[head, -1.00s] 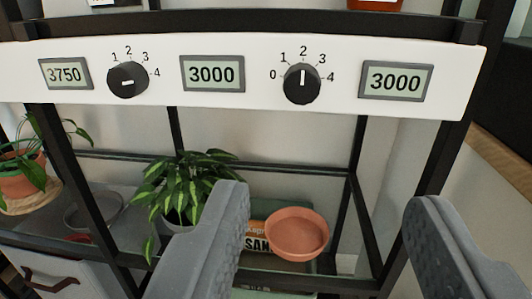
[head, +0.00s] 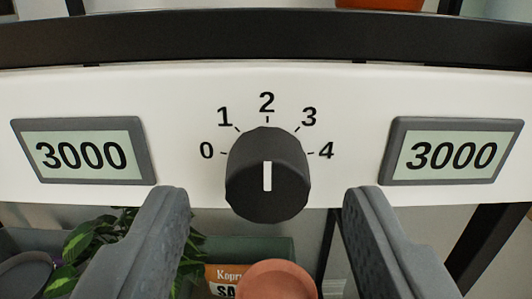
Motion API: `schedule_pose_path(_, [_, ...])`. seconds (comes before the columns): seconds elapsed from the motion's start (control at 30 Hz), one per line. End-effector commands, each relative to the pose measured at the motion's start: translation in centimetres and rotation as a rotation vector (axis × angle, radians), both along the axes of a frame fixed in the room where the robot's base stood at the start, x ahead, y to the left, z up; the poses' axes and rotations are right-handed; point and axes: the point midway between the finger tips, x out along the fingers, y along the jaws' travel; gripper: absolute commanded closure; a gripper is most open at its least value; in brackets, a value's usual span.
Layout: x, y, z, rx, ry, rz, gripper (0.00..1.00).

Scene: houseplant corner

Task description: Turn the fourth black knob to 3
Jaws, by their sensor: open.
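A black knob (head: 267,175) sits on the white panel (head: 330,95) in the middle of the head view. Its white mark stands upright and points to 2 on a printed scale from 0 to 4. A display (head: 83,151) to its left reads 3000, and another display (head: 452,151) to its right also reads 3000. My gripper (head: 265,205) is open and empty, with one finger low on each side of the knob. Neither finger appears to touch it. Whether this is the fourth knob cannot be told from this view alone.
A black shelf bar (head: 265,38) runs above the panel. Below it are a green-leaved plant (head: 85,245), a terracotta saucer (head: 275,280) and a printed bag (head: 222,275). A dark shelf post (head: 490,240) stands at the right.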

Motion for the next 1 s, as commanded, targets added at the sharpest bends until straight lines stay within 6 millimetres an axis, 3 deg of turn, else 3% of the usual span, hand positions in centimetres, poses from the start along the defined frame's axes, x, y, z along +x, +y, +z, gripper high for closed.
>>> schedule_pose_path(0.2, [1.3, 0.1, 0.0, -0.001, 0.001, 0.000, 0.50])
schedule_pose_path(0.47, [1.4, 0.1, 0.0, 0.000, 0.001, -0.001, 0.50])
schedule_pose_path(0.5, [1.4, 0.1, 0.0, 0.000, 0.001, -0.001, 0.53])
schedule_pose_path(0.67, [1.4, 0.1, 0.0, 0.000, 0.001, -0.001, 0.95])
schedule_pose_path(0.7, [1.4, 0.1, 0.0, 0.000, 0.000, -0.001, 0.95])
schedule_pose_path(0.73, [1.2, -1.5, -0.1, -0.005, 0.000, -0.006, 0.95])
schedule_pose_path(1.0, [1.1, -0.4, 0.1, 0.005, 0.000, -0.010, 0.95])
